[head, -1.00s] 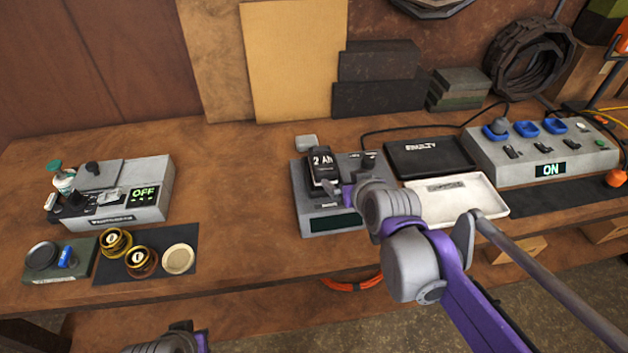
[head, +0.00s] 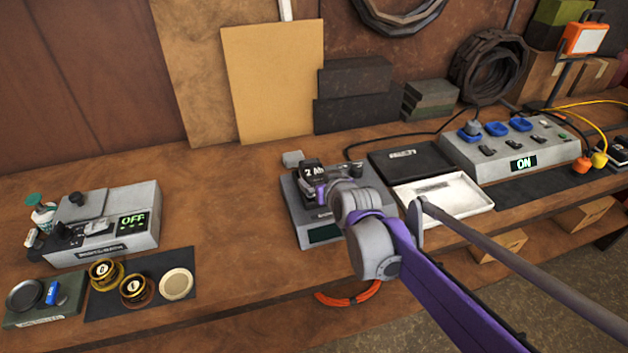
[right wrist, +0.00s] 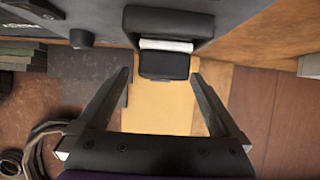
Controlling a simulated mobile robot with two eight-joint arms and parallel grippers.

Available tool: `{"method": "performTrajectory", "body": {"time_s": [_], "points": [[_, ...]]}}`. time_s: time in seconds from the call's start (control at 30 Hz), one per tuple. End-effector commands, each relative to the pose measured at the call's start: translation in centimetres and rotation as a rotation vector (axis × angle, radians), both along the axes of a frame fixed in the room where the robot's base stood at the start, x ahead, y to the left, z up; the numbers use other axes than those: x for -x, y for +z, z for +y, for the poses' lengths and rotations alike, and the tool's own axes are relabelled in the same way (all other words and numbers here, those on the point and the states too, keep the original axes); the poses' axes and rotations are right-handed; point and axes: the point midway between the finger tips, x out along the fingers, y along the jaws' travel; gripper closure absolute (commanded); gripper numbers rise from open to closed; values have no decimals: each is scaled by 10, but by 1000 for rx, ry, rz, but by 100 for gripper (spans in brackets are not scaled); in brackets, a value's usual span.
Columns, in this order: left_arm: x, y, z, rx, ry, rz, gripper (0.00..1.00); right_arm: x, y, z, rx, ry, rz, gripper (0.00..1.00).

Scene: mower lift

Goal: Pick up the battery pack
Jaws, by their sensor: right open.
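The battery pack (head: 313,171), a dark block marked "2 Ah", sits upright on a grey charger (head: 322,236) on the bench. My right gripper is at the pack's near side in the head view, its fingers mostly hidden by my own wrist. In the right wrist view my right gripper (right wrist: 161,76) is open, with its two fingers spread apart. The battery pack (right wrist: 164,30) shows at the top middle there, lined up between the fingers, with gaps on both sides. My left gripper is not in view.
A white tray (head: 470,203) and a black case (head: 385,166) lie right of the charger. A power box (head: 480,165) reading "ON" stands farther right. At left are a grey device (head: 95,242) reading "OFF" and brass weights (head: 137,290). The bench between is bare.

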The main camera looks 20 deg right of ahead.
Motion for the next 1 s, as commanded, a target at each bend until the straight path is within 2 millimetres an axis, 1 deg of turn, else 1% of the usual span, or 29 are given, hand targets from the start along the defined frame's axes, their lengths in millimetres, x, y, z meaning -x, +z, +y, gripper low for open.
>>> {"method": "performTrajectory", "body": {"time_s": [0.07,0.3,0.37,0.5,0.67,0.7,0.77,0.9,0.97,1.0], "points": [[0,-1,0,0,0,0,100,-6,-3,1,0,1,0,0],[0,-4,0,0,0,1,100,-37,-17,4,0,0,0,0],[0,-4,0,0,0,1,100,-43,-20,5,-1,0,0,0],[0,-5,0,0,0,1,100,-47,-23,5,-1,0,0,0],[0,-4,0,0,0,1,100,-47,-22,5,-1,0,0,0],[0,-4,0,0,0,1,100,-47,-22,5,-1,0,0,4],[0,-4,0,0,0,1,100,-47,-22,5,-1,0,0,14],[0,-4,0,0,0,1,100,-47,-22,5,-1,0,0,40],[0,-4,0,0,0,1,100,-47,-22,5,-1,0,0,50],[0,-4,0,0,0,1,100,-47,-22,5,-1,0,0,58]]}}
